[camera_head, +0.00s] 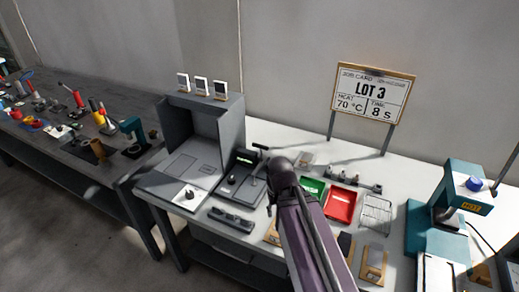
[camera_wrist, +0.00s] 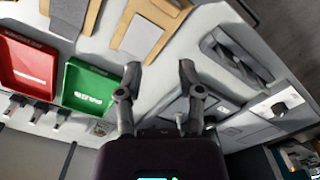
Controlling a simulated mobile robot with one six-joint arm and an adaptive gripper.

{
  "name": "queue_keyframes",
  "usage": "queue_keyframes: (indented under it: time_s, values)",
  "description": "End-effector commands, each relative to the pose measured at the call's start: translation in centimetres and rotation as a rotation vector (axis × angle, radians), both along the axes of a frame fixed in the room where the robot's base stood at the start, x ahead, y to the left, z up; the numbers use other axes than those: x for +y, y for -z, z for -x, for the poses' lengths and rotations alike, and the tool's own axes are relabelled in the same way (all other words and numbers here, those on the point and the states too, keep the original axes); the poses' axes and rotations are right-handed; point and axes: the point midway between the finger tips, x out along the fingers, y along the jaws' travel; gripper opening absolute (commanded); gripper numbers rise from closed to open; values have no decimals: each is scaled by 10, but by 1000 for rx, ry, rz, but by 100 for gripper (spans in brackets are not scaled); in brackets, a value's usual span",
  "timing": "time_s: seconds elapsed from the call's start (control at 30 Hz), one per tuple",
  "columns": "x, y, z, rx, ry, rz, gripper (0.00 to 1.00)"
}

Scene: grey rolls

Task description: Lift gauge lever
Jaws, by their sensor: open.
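The gauge (camera_head: 242,174) is a grey device with a small lit green display, on the white bench just left of my arm in the head view. A dark bar (camera_head: 262,148) that looks like its lever sticks out at its upper right, near my arm's dark end. In the wrist view, my gripper (camera_wrist: 159,74) is open, its two fingers apart with only bench top between them. Part of the gauge (camera_wrist: 178,108) shows beside the right finger; the gripper body hides the rest. The head view hides my fingertips behind the arm.
A green tray (camera_head: 312,188) and a red tray (camera_head: 340,205) lie right of my arm, with a wire rack (camera_head: 376,212) beyond. A grey booth (camera_head: 205,145) stands left of the gauge. A grey fixture (camera_head: 231,218) lies in front. A teal press (camera_head: 448,215) stands far right.

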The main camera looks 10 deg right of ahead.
Motion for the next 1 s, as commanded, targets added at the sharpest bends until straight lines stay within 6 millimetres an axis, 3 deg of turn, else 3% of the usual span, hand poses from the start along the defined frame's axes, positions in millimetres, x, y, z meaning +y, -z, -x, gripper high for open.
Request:
queue_keyframes:
  time_s: [0.27,0.43,0.57,1.0]
  values:
    - [0,-5,-8,-10,-24,-7,48]
    - [-4,-22,-34,-46,-118,-28,48]
    - [-5,-43,-67,-98,-248,-50,48]
    - [-22,-128,-204,-363,-790,-48,48]
